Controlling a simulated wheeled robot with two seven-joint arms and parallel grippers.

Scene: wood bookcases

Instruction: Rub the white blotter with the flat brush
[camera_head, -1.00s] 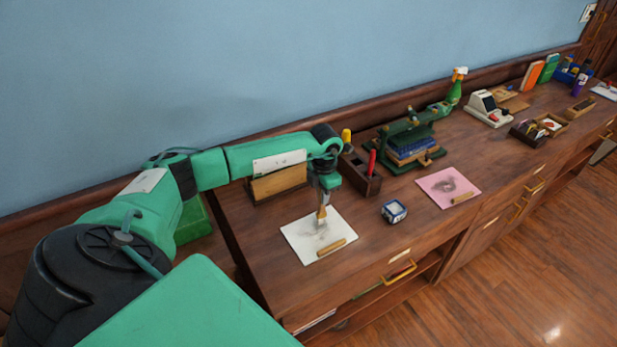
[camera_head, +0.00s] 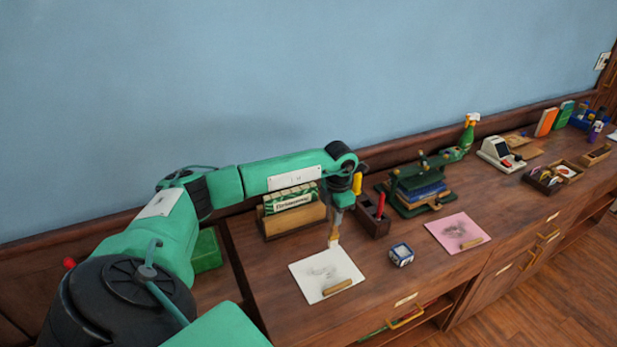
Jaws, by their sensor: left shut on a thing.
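The white blotter (camera_head: 310,284) lies flat on the wooden desk top near its left end, with grey smudges in its middle. A small tan bar (camera_head: 337,287) lies on its front edge. My left gripper (camera_head: 337,214) is above the blotter's far right corner, pointing down and shut on the flat brush (camera_head: 334,236). The brush has a light ferrule and pale bristles. Its tip is at or just above the far edge of the blotter; I cannot tell if it touches. My right gripper is not in view.
Behind are a wooden rack (camera_head: 290,224), a dark tool holder (camera_head: 373,222) and a green press (camera_head: 417,188). Bare desk lies left of the white blotter.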

